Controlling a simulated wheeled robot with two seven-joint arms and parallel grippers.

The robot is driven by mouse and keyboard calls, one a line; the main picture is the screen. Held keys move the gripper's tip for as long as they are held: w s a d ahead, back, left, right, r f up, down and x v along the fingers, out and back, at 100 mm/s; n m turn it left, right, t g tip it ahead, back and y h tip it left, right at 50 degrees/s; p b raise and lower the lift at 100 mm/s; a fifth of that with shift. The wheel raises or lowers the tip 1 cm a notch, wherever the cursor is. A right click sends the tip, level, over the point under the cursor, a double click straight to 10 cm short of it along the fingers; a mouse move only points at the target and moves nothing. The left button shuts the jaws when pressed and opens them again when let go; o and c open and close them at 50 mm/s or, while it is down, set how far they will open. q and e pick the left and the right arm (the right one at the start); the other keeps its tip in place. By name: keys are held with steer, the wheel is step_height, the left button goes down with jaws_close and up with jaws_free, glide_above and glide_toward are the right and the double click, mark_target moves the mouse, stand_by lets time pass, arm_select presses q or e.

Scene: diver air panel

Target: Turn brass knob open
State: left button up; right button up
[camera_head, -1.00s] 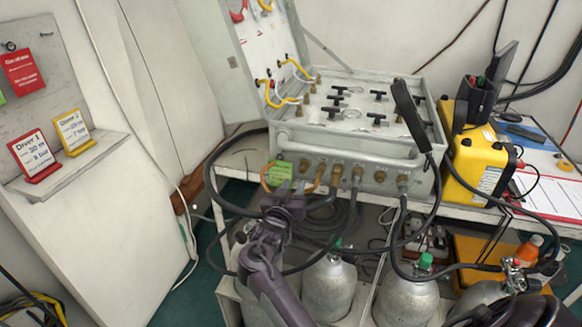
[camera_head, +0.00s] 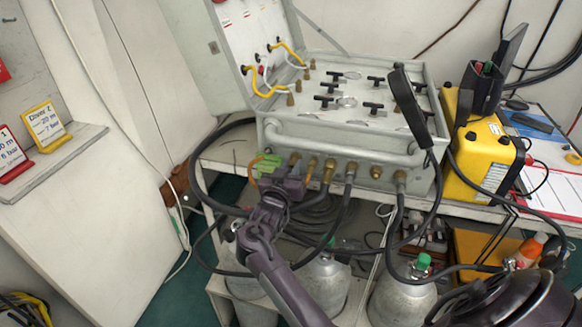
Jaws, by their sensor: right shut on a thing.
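The grey air panel case (camera_head: 345,140) stands open on the bench, with a row of brass fittings and knobs along its front face. My right gripper (camera_head: 282,179) is at the left end of that row, beside a green tag (camera_head: 268,163). It is shut on a brass knob, which its fingers mostly hide. Brass (camera_head: 295,159) shows just above the fingers. Black hoses run from brass fittings (camera_head: 327,172) further right. My left gripper is not in view.
Grey cylinders (camera_head: 402,298) stand below the bench, with black hoses hanging around them. A yellow case (camera_head: 478,160) stands right of the panel. Diver signs (camera_head: 44,126) sit on a ledge at left. A black handset (camera_head: 410,105) leans over the panel.

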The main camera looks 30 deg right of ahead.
jaws_close()
steer(key=shift+r+n+p, duration=0.15)
steer(key=shift+n+p, duration=0.55)
steer(key=shift+p, duration=0.1)
steer(key=shift+n+p, duration=0.3)
steer(key=shift+p, duration=0.05)
steer(key=n+p, duration=0.2)
steer(key=shift+d+n, duration=0.1)
steer(key=shift+n, duration=0.2)
steer(key=n+p, duration=0.2)
steer(key=shift+n+p, duration=0.3)
steer(key=n+p, duration=0.3)
steer(key=n, duration=0.1)
steer(key=shift+n, duration=0.3)
arm_select(q)
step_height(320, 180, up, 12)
steer(key=p, duration=0.2)
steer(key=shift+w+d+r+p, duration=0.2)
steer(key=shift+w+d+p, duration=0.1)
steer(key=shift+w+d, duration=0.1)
arm_select(e)
steer(key=n, duration=0.5)
steer(key=shift+d+n, duration=0.1)
steer(key=shift+n, duration=0.2)
